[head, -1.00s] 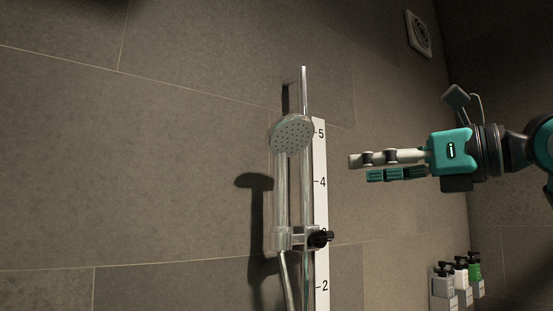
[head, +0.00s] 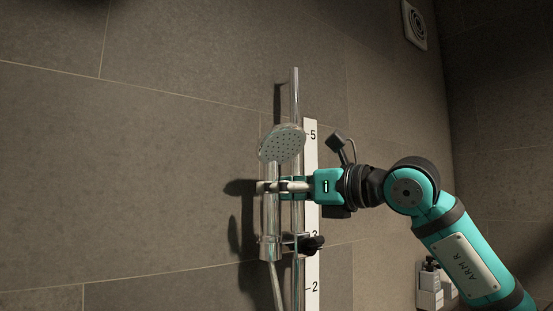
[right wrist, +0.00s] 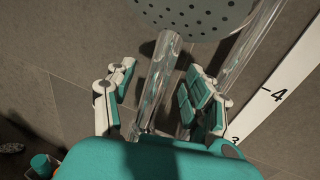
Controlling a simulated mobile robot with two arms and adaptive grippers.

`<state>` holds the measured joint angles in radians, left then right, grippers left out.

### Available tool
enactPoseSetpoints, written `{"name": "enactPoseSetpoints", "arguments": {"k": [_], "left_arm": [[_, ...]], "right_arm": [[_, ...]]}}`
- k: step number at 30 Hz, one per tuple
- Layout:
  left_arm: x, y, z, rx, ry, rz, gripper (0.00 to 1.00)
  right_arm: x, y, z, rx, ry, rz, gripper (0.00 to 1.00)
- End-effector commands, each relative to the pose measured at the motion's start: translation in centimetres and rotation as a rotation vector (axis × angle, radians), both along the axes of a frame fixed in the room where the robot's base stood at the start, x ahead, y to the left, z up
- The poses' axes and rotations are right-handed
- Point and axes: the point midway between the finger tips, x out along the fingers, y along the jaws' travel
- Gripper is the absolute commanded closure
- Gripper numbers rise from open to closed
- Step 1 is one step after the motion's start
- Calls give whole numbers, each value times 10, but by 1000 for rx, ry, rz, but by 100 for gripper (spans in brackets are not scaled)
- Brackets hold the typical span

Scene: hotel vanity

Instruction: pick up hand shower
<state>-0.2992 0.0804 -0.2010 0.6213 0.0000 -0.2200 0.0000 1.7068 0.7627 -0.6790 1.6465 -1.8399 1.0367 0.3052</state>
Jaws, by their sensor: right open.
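The hand shower (head: 283,145) is a chrome piece with a round, perforated head. It hangs upright in a holder with a black knob (head: 312,243) on a vertical chrome rail (head: 295,95). My right gripper (head: 272,187) is at the handle just below the shower head. In the right wrist view the chrome handle (right wrist: 160,80) runs between the two open fingers (right wrist: 155,92), with the shower head (right wrist: 195,12) above. The fingers stand either side of the handle and do not look closed on it. My left gripper is out of view.
A white strip with numbers (head: 311,270) runs beside the rail on the grey tiled wall (head: 150,150). A hose (head: 277,290) hangs below the holder. Bottles in a white rack (head: 430,285) stand at lower right, partly behind my arm. A vent (head: 414,25) is at top right.

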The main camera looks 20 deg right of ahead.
Motion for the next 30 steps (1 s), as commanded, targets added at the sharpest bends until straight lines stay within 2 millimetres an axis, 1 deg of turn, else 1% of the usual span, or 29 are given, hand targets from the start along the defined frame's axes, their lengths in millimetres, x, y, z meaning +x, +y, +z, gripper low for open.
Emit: {"name": "enactPoseSetpoints", "arguments": {"k": [1, 4, 12, 24, 30], "left_arm": [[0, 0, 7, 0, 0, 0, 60], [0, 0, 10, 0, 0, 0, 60], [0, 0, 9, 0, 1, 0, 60], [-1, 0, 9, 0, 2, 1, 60], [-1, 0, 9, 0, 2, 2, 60]], "right_arm": [[6, 5, 4, 1, 1, 1, 47], [14, 10, 3, 1, -1, 1, 47], [16, 11, 1, 1, -2, 0, 47], [16, 11, 1, 1, -2, 0, 99], [15, 11, 2, 2, -3, 0, 100]]}}
